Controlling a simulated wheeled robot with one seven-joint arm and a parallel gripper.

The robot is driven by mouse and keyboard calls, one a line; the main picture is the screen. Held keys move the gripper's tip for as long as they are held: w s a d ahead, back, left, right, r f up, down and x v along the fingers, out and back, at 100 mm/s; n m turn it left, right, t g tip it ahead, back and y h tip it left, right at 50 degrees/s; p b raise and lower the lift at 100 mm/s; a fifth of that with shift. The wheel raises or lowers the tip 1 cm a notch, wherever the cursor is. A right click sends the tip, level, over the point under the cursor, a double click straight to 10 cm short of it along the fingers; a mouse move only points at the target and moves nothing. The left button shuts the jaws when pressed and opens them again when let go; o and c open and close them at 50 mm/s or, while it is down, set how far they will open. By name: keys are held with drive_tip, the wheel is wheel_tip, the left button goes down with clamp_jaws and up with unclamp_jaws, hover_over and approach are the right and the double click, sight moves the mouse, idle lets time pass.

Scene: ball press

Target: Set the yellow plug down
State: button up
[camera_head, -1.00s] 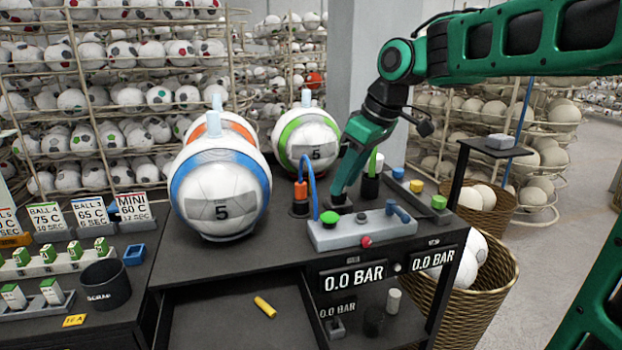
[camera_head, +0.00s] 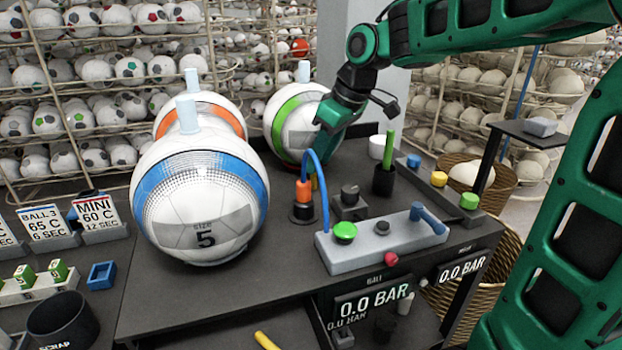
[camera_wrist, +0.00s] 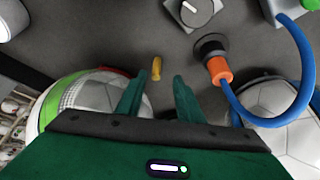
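The small yellow plug (camera_wrist: 156,68) shows in the wrist view between and just beyond my fingertips, over the dark bench top, with a gap on each side. It looks upright or slightly tilted; its contact with the bench is hard to tell. My gripper (camera_wrist: 157,82) is open, pointing down. In the head view my gripper (camera_head: 322,168) is behind the orange connector (camera_head: 304,191) with the blue hose, beside the green-striped ball (camera_head: 297,125). A sliver of yellow (camera_head: 314,182) there seems to be the plug, mostly hidden.
The blue-striped ball (camera_head: 203,205) stands at left. A knob box (camera_head: 349,205), a black cup (camera_head: 384,180) with a green stick and a grey control panel (camera_head: 385,240) are at right. A separate yellow stick (camera_head: 265,341) lies lower down. Bench around the plug is narrow.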

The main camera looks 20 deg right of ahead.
sight(313, 189)
drive_tip(key=shift+w+d+x, duration=0.1)
drive_tip(key=shift+d+x, duration=0.05)
drive_tip(key=shift+x, duration=1.45)
drive_tip(key=shift+w+d+x, duration=0.15)
drive_tip(key=shift+x, duration=1.4)
clamp_jaws()
